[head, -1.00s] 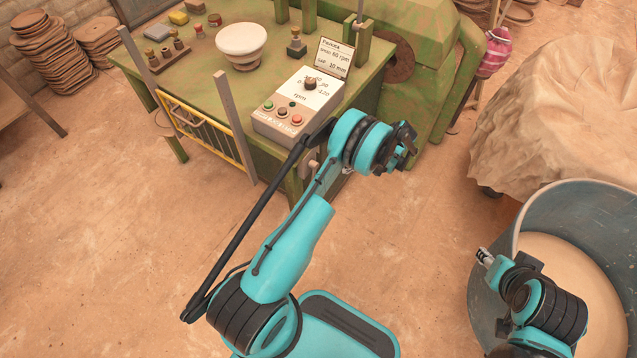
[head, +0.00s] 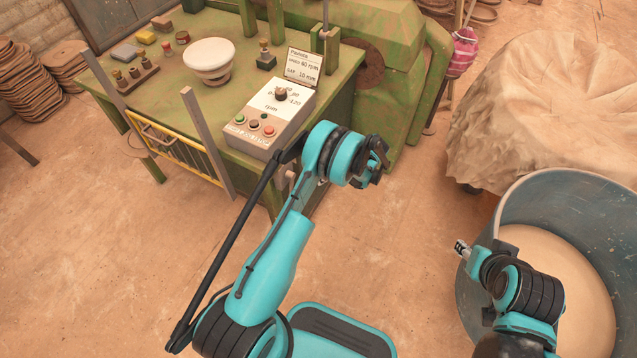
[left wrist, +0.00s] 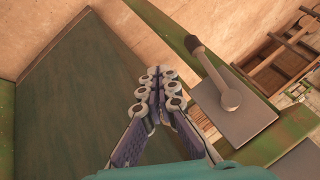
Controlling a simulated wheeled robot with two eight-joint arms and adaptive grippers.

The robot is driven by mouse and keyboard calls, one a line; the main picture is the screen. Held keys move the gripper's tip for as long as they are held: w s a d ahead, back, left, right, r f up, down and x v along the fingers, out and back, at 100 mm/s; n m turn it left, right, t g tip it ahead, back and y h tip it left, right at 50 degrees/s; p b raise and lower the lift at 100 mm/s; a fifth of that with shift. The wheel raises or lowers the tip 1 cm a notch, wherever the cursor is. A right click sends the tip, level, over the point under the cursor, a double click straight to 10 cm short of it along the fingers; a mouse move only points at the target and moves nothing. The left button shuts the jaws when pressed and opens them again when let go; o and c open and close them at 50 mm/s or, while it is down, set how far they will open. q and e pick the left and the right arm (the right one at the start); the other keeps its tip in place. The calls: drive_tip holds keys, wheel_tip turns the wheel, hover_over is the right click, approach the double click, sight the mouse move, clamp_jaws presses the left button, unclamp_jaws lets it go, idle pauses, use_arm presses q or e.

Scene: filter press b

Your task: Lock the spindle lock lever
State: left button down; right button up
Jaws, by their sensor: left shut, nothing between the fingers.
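The spindle lock lever (left wrist: 217,78), a grey arm with a dark knob at its far end, shows in the left wrist view. Its round hub sits on a grey plate (left wrist: 241,119) on a green frame. My left gripper (left wrist: 160,82) is shut and empty, left of the lever and apart from it. In the head view my left gripper (head: 376,161) is at the end of the teal arm, right of the green machine's front corner; I cannot make out the lever there. My right gripper (head: 461,248) is small, by the blue tub's rim; its jaws are unclear.
The green machine table (head: 140,90) carries a control box (head: 268,118), a white bowl (head: 209,60) and small weights. A yellow rail (head: 176,146) is on its front. A blue tub (head: 508,210) and a covered heap (head: 545,100) stand at right.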

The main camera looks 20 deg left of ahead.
use_arm(q)
drive_tip(key=s+a+f+b, duration=0.4)
drive_tip(key=s+a+f, duration=0.1)
drive_tip(key=a, duration=0.1)
drive_tip(key=shift+a+f, duration=0.2)
drive_tip(key=shift+a, duration=0.1)
